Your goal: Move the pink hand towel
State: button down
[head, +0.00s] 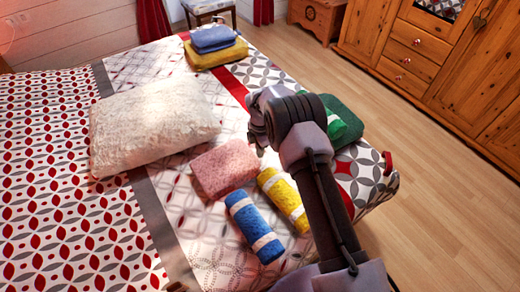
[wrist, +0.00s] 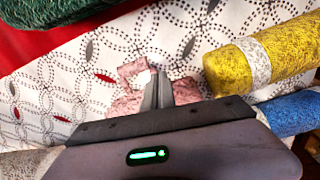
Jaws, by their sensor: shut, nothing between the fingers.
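The pink hand towel (head: 225,170) lies folded on the bed, in front of the white pillow and behind the rolled blue and yellow towels. In the wrist view, parts of the pink towel (wrist: 128,103) show on both sides of my fingers; my gripper body hides much of the rest. My gripper (wrist: 158,78) is shut and empty, its fingers over or against the towel; I cannot tell whether they touch. In the head view, my gripper (head: 260,147) is beside the towel's upper right corner, partly hidden by my arm.
A rolled yellow towel (head: 284,198) and a rolled blue towel (head: 254,226) lie close to the pink one. A green towel (head: 343,120) is near the bed's right edge. The pillow (head: 150,122) is to the left. Folded blue and yellow textiles (head: 215,52) lie at the far end.

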aim_at(197, 178)
jog(key=shift+a, duration=0.1)
jog(key=s+a, duration=0.3)
jog(key=a, duration=0.4)
jog(key=s+a, duration=0.4)
jog(key=a, duration=0.3)
jog(key=s+a, duration=0.4)
jog(key=a, duration=0.4)
jog(key=shift+s, duration=0.25)
